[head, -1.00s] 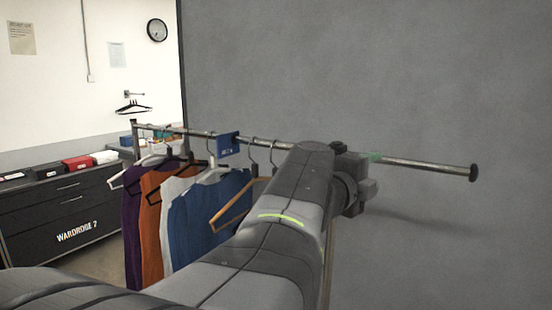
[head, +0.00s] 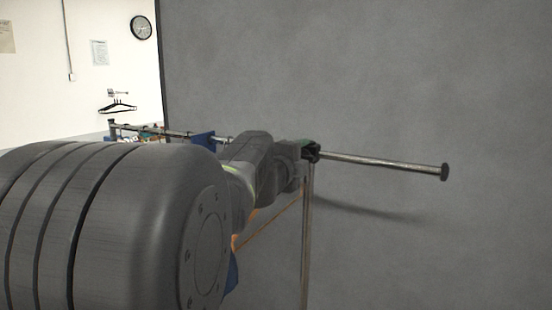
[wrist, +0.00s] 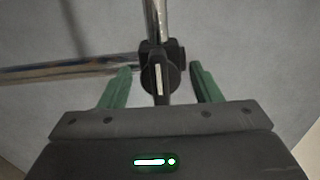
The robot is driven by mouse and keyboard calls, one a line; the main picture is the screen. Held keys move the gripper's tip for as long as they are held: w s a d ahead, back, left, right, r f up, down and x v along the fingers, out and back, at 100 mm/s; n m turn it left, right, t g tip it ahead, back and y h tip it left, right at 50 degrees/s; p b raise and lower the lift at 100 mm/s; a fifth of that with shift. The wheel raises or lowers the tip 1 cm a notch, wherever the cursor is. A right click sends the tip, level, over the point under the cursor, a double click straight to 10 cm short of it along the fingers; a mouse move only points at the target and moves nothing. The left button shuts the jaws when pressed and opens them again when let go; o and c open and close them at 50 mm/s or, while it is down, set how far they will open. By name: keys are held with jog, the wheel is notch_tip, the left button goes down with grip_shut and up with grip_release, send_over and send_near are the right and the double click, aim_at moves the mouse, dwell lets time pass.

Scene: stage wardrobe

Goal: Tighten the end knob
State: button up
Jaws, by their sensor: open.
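A black knob (wrist: 158,80) with a pale stripe sits on the clamp where two chrome tubes meet in the wrist view. My gripper (wrist: 161,68) is open, with one green finger on each side of the knob. Gaps show between the fingers and the knob, so they look apart from it. In the head view my gripper (head: 308,145) is at the top of the upright post (head: 306,240), by the rail (head: 375,162). My arm hides much of the clamp there.
The rail runs right to a dark end cap (head: 445,172) in front of a bare grey wall (head: 400,80). A blue tag (head: 203,140) hangs on the rail at left. A wooden hanger (head: 270,222) is below my arm, and my arm hides most garments.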

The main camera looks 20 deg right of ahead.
jog(key=c, duration=1)
jog(key=shift+o, duration=0.2)
jog(key=shift+m, duration=0.3)
jog(key=m, duration=0.3)
jog(key=shift+f+m+b, duration=0.1)
jog(key=shift+m+b, duration=0.2)
jog(key=shift+m, duration=0.1)
jog(key=m+b, duration=0.1)
jog(key=m, duration=0.3)
jog(key=shift+m, duration=0.3)
jog(key=m+b, duration=0.1)
jog(key=m, duration=0.3)
jog(key=m+b, duration=0.1)
jog(key=m, duration=0.3)
jog(key=shift+m+b, duration=0.3)
jog(key=shift+m, duration=0.3)
